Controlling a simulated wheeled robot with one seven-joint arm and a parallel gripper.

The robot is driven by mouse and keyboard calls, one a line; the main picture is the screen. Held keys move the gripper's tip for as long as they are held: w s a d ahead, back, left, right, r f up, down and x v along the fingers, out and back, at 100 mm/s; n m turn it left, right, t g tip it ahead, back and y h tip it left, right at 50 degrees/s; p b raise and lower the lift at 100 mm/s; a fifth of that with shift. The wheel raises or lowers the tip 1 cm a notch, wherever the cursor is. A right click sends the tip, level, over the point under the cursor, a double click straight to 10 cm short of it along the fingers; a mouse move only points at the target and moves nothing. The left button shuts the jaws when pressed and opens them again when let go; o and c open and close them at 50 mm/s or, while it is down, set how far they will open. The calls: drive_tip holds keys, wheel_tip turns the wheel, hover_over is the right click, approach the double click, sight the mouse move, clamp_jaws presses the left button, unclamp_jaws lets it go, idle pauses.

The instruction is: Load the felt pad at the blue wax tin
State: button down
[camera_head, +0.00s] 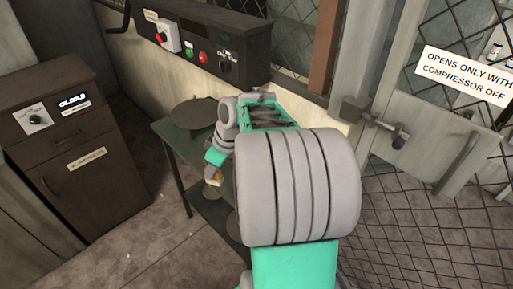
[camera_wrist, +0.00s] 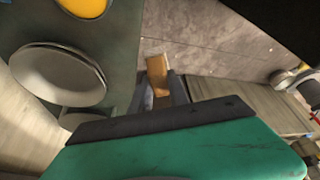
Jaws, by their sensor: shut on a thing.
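My gripper (camera_wrist: 160,90) shows in the wrist view with its dark fingers closed on a small tan-brown block (camera_wrist: 157,68), which may be the felt pad or its handle. In the head view my gripper (camera_head: 213,176) hangs beside the green table, with a bit of tan showing at its tip. A round tin with a yellow-orange top (camera_wrist: 84,6) stands on the table at the wrist view's upper edge, partly cut off. A small blue sliver (camera_wrist: 4,3) shows in that view's upper left corner; I cannot tell whether it is the blue wax tin.
The dark green table (camera_head: 172,140) carries a grey round disc (camera_head: 194,112), and a grey dish (camera_wrist: 60,75) shows in the wrist view. A brown cabinet (camera_head: 75,150) stands left. A control panel (camera_head: 205,45) is behind; a mesh gate (camera_head: 440,190) is right. Floor between cabinet and table is clear.

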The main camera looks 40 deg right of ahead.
drive_tip(key=s+d+n+g+y+p, duration=0.15)
drive_tip(key=s+d+n, duration=0.3)
drive_tip(key=d, duration=0.85)
drive_tip(key=shift+m, duration=0.25)
drive_tip(key=shift+s+f+b, duration=0.2)
drive_tip(key=shift+f+b, duration=0.45)
drive_tip(key=shift+f, duration=0.3)
drive_tip(key=shift+s+f+b, duration=0.15)
drive_tip(key=shift+f+b, duration=0.5)
drive_tip(key=shift+f, duration=0.25)
drive_tip(key=shift+s+f+b, duration=0.2)
drive_tip(key=shift+f+b, duration=0.45)
drive_tip(key=shift+f, duration=0.3)
drive_tip(key=shift+a+f+b, duration=0.1)
drive_tip(key=shift+f+b, duration=0.5)
wheel_tip(320, 180, up, 7)
drive_tip(key=p, duration=0.5)
drive_tip(key=shift+t, duration=0.25)
